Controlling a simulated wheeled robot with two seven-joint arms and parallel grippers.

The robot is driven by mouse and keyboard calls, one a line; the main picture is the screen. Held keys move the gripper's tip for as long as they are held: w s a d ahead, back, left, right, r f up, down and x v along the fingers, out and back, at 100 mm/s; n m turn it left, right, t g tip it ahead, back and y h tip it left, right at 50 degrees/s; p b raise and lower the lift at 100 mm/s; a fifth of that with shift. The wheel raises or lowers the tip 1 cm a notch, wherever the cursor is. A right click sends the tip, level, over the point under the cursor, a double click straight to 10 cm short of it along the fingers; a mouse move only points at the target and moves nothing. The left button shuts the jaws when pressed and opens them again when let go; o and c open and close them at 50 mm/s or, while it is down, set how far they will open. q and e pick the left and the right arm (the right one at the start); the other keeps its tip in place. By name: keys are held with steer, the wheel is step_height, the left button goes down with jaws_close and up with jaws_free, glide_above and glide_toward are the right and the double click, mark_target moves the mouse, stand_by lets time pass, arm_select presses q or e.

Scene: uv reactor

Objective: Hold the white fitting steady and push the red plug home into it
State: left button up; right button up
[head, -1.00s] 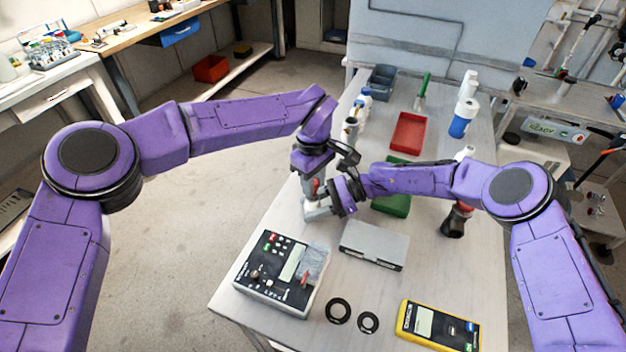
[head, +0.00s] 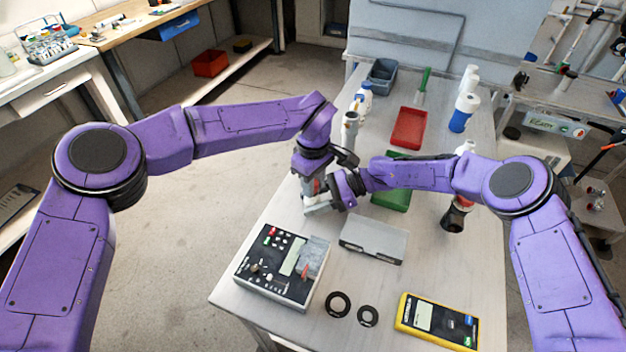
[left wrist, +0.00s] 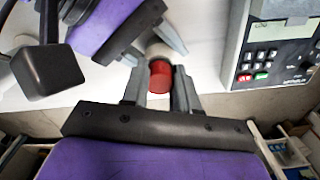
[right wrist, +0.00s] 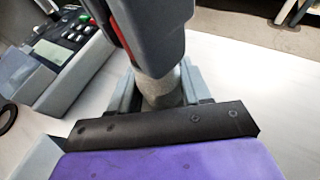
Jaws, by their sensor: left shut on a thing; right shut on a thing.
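The red plug (left wrist: 160,76) shows in the left wrist view between the fingers of my left gripper (left wrist: 160,85), which is shut on it. The white fitting (right wrist: 160,90) looks greyish in the right wrist view, upright between the fingers of my right gripper (right wrist: 160,95), which is shut on it. My left gripper (head: 311,184) is above, pointing down, and my right gripper (head: 325,198) comes in from the right just below it. The plug is directly above the fitting, in line with it. The fingers hide where they meet, so I cannot tell how deep the plug sits.
A control box (head: 262,277) and a grey case (head: 373,248) stand in front of the grippers. A green tray (head: 393,198) and a red tray (head: 408,127) lie behind. Two black rings (head: 338,304) and a yellow meter (head: 440,322) lie near the front edge.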

arm_select(q)
steer(key=shift+f, duration=0.1)
steer(key=o, duration=1.1)
step_height(320, 180, up, 12)
steer(key=shift+f, duration=0.1)
steer(key=shift+c, duration=0.4)
